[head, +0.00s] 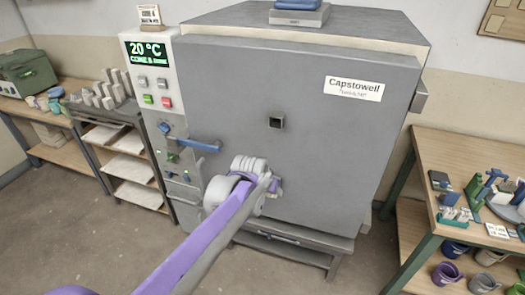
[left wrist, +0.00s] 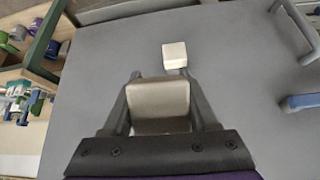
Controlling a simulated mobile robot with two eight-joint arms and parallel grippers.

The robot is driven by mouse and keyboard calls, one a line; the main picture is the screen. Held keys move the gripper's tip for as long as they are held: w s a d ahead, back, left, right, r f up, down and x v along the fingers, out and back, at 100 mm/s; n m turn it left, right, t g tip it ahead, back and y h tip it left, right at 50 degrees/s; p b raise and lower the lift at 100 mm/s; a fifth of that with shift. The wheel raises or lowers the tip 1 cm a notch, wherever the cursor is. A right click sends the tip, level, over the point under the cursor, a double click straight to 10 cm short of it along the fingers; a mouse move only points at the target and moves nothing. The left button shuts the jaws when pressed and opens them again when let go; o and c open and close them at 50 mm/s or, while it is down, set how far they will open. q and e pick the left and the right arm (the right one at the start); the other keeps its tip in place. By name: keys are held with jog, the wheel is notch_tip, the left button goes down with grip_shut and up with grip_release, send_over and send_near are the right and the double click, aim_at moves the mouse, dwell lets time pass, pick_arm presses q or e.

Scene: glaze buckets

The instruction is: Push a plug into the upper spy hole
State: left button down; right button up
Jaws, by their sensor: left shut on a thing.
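The kiln (head: 320,75) stands ahead with its grey door. The upper spy hole (head: 276,122) is a dark, open square in the door. My left gripper (head: 273,184) is in front of the door, below this hole in the head view. In the left wrist view, my left gripper (left wrist: 160,90) is shut on a pale, blocky plug (left wrist: 158,98). I cannot make that plug out in the head view. A second pale block (left wrist: 174,55) sits at the door face beyond the fingers; my arm hides it in the head view. The right gripper is out of view.
A blue handle (head: 198,144) sticks out left of the door, beside the control panel (head: 152,75). A workbench (head: 465,160) with tools and buckets stands at the right. A shelf rack (head: 125,140) stands at the left. The door around the spy hole is clear.

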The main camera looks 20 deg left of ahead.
pick_arm(q)
jog(key=r+t, duration=0.1)
jog(key=r, duration=0.1)
jog(key=r+t, duration=0.3)
jog(key=r, duration=0.2)
jog(key=shift+w+a, duration=0.35)
jog(key=shift+a, duration=0.05)
notch_tip(320, 180, up, 8)
jog(key=s+a+t, duration=0.1)
jog(key=a+t, duration=0.1)
jog(key=t, duration=0.2)
jog(key=b, duration=0.2)
send_near(277, 125)
jog(key=shift+w+f, duration=0.9)
jog(key=shift+w, duration=0.15)
jog(key=shift+w+d+n, duration=0.1)
jog(key=shift+n, duration=0.3)
jog(key=shift+w+p, duration=0.3)
jog(key=shift+w, duration=0.1)
jog(key=shift+w, duration=0.8)
jog(key=shift+w, duration=0.2)
jog(key=shift+w+d+p, duration=0.1)
jog(key=shift+w+p, duration=0.2)
jog(key=shift+w, duration=0.6)
